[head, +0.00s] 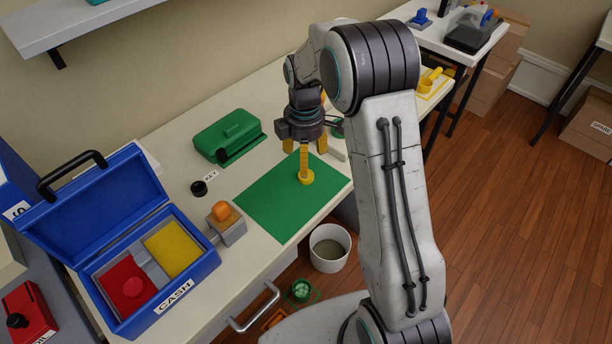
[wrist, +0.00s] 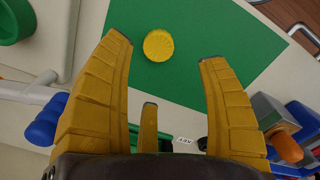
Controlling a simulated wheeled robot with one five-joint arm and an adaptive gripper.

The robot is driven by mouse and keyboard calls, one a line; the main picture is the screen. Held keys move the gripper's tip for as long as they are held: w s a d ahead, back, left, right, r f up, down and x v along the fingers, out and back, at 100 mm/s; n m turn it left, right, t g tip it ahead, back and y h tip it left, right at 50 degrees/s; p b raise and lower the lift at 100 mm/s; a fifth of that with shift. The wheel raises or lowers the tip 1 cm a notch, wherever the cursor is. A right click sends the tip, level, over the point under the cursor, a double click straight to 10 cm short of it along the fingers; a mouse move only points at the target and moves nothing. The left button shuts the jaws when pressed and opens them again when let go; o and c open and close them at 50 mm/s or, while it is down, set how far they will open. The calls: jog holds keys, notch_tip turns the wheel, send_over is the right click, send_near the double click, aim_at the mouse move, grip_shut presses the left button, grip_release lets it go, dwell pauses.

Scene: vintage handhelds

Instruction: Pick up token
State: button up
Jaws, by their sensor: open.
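The token is a round yellow disc (head: 306,178) lying on the green mat (head: 263,207) on the white table in the head view. My gripper (head: 304,160) hangs above the token in the head view, with a yellow finger in front of part of the scene. In the wrist view my gripper (wrist: 165,52) has its yellow fingers spread wide and nothing between them.
A blue cash box (head: 190,268) stands open at left, with red and yellow areas inside. A grey block with an orange knob (head: 222,212) sits beside it. A green lidded case (head: 228,136) lies behind the mat. A white bin (head: 329,248) stands on the floor.

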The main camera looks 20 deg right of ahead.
jog(key=shift+f+n, duration=0.25)
jog(key=shift+n, duration=0.15)
jog(key=shift+f, duration=0.35)
jog(key=shift+d+f, duration=0.15)
jog(key=shift+f, duration=2.95)
jog(key=shift+c, duration=0.2)
jog(key=c, duration=0.9)
